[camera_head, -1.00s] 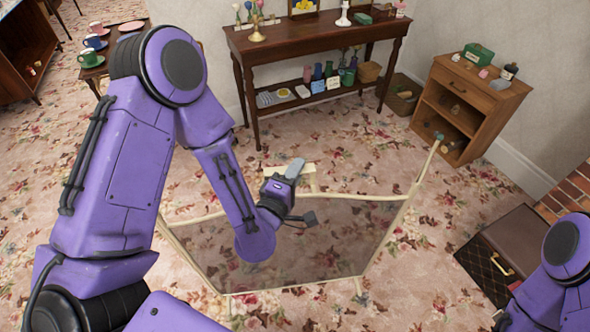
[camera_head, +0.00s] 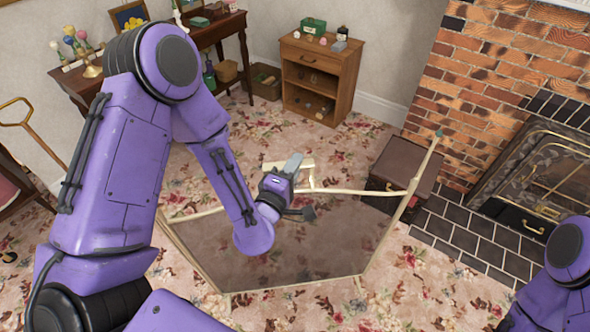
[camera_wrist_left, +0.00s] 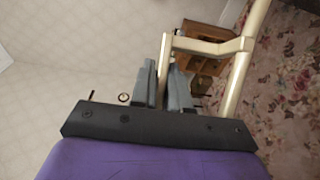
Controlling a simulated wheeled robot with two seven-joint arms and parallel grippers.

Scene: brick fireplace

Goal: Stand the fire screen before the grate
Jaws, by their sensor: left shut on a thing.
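The fire screen (camera_head: 300,250) has a cream frame and dark see-through mesh panels. It is upright in front of me, with its panels angled to each other. My left gripper (camera_head: 289,169) is shut on the cream handle at the top of the screen; the handle and frame also show in the left wrist view (camera_wrist_left: 205,45). The grate (camera_head: 545,180) is in the brick fireplace at the right, behind a dark metal surround. The screen is to the left of it, apart from it. My right gripper is out of view; only part of my right arm shows.
A brown case (camera_head: 405,160) stands on the floor behind the screen's right post, beside the dark tiled hearth (camera_head: 460,240). A wooden cabinet (camera_head: 318,80) and a side table (camera_head: 75,85) stand along the wall. Flowered carpet between screen and cabinet is clear.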

